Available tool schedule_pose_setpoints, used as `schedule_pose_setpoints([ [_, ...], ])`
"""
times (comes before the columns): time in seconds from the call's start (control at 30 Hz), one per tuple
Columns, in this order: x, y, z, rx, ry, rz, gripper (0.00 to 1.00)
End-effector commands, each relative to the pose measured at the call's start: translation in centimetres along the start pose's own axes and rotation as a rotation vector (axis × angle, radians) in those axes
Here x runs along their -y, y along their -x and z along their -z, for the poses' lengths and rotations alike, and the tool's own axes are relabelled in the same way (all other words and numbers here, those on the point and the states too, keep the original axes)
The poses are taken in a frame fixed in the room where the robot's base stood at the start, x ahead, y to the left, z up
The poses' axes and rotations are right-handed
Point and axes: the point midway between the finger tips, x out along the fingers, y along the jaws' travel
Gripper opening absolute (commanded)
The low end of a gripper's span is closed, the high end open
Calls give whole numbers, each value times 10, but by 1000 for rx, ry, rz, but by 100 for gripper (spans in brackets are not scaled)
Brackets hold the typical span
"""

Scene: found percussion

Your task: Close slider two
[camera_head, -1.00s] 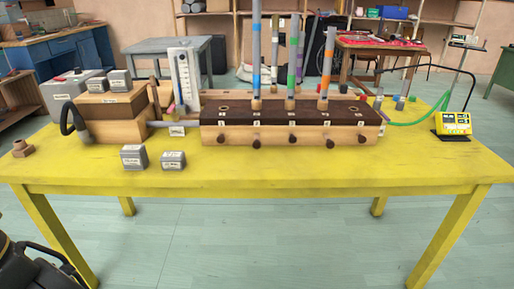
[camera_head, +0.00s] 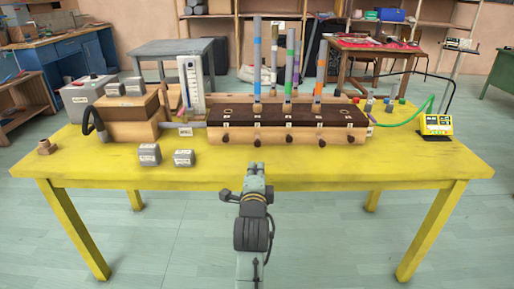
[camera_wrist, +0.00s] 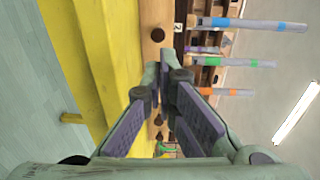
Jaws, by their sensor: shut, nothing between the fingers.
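A wooden box (camera_head: 300,139) with a dark brown top (camera_head: 272,117) stands on the yellow table, with a row of several dark round slider knobs along its front. The second knob from the left, slider two (camera_head: 257,141), lies below a blue-banded tube (camera_head: 257,70). In the wrist view a knob (camera_wrist: 158,34) shows beside a label reading 2 and the blue-banded tube (camera_wrist: 255,23). How far it sticks out is unclear. My gripper (camera_head: 256,167) is shut and empty, in front of the box near slider two, apart from it as far as I can tell.
Green-banded (camera_head: 290,65) and orange-banded (camera_head: 319,75) tubes rise from the box. Two grey weights (camera_head: 184,158) stand front left of it. A wooden bellows box (camera_head: 130,118) with a black hose is left; a yellow meter (camera_head: 436,125) is right.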

Motion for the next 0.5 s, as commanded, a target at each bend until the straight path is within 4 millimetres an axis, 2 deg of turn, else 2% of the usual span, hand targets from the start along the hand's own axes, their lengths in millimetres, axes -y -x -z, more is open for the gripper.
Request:
schedule_pose_setpoints([
  [0.3, 4, -67, -1, 1, -1, 1, 0],
  [0.5, 4, -102, -1, 2, 1, 2, 0],
])
